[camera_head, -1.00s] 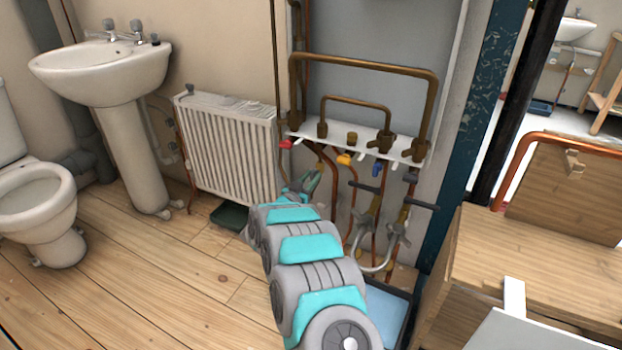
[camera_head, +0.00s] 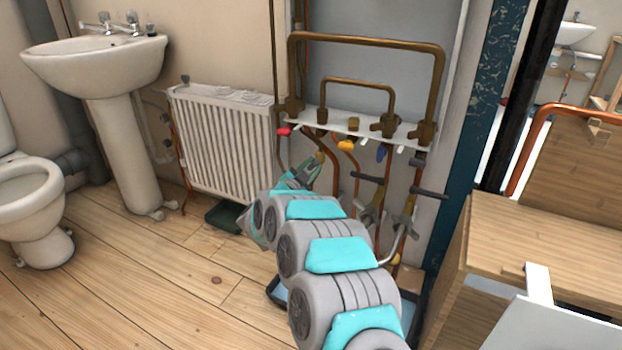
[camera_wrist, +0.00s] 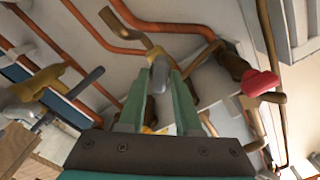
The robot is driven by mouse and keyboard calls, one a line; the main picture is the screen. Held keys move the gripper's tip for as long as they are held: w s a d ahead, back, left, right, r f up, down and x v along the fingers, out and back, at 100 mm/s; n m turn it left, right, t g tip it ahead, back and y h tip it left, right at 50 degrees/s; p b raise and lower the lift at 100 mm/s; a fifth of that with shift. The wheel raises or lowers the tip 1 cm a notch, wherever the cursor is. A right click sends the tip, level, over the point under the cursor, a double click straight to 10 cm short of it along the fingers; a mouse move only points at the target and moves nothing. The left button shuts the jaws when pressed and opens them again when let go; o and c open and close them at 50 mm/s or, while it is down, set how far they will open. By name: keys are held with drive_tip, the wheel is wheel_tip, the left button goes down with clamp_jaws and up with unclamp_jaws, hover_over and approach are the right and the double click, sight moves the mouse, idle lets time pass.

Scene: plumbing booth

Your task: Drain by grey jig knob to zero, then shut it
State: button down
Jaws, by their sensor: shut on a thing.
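My gripper (camera_head: 308,176) is low in front of the pipe board, below the red and yellow knobs. In the wrist view, the two green fingers of my gripper (camera_wrist: 161,76) stand either side of a small grey knob (camera_wrist: 158,82) and are shut on it. The knob's body behind is partly hidden by the fingers. In the head view, my gripper hides the grey knob. No gauge reading can be made out, and I cannot tell how far the knob is turned.
A red knob (camera_head: 284,132), a yellow knob (camera_head: 346,146) and a blue knob (camera_head: 381,153) hang under the white manifold shelf (camera_head: 330,123). Dark grey-handled valves (camera_head: 428,193) stand to the right. A radiator (camera_head: 222,140) is left; a wooden bench (camera_head: 545,240) is right.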

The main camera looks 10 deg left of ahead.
drive_tip(key=m+b, duration=0.2)
drive_tip(key=b, duration=0.1)
drive_tip(key=m+b, duration=0.2)
drive_tip(key=m, duration=0.1)
drive_tip(key=shift+f+m+b, duration=0.3)
drive_tip(key=shift+f+b, duration=0.1)
drive_tip(key=shift+d+r+m+b, duration=0.15)
drive_tip(key=shift+m+b, duration=0.4)
drive_tip(key=shift+m, duration=1.55)
drive_tip(key=c, duration=0.8)
unclamp_jaws()
drive_tip(key=shift+s, duration=0.1)
drive_tip(key=v, duration=0.7)
drive_tip(key=shift+s+a+r+p, duration=0.1)
drive_tip(key=shift+s+a+p, duration=0.1)
drive_tip(key=shift+s+p, duration=0.2)
drive_tip(key=shift+w, duration=0.1)
